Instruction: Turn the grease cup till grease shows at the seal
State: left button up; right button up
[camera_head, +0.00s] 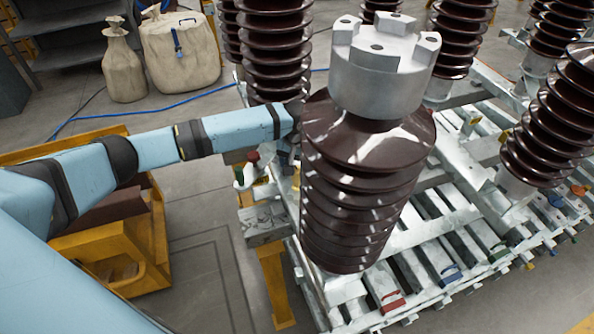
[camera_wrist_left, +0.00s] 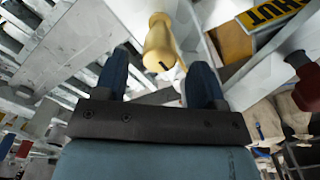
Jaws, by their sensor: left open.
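A brass-coloured rounded piece (camera_wrist_left: 160,45), which looks like the grease cup, shows at the top middle of the left wrist view, with a small dark slot at its near end. My left gripper (camera_wrist_left: 157,64) is open, with its two dark blue fingers on either side of the near end of this piece. I cannot tell whether they touch it. In the head view my left arm reaches in from the left, and its end goes behind the large brown insulator (camera_head: 345,215). The fingertips, the cup and the seal are hidden there. My right gripper is not in view.
A grey metal cap (camera_head: 383,75) tops the near insulator. Other ribbed insulators stand close by on the galvanised frame (camera_head: 440,235). A yellow sign (camera_wrist_left: 272,12) and a dark red knob (camera_wrist_left: 307,84) are right of the left fingers. Two sacks (camera_head: 180,50) stand at the back.

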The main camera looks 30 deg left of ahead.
aim_at(297, 170)
pick_arm(q)
jog(key=shift+f, duration=1.55)
jog(key=shift+c, duration=0.3)
jog(key=c, duration=0.9)
jog(key=m+p, duration=0.2)
jog(key=p, duration=0.1)
jog(key=shift+r, duration=0.35)
jog(key=shift+f+m+p, duration=0.15)
jog(key=shift+m+p, duration=0.65)
jog(key=shift+m, duration=0.1)
jog(key=shift+f+m, duration=0.1)
jog(key=shift+m, duration=0.3)
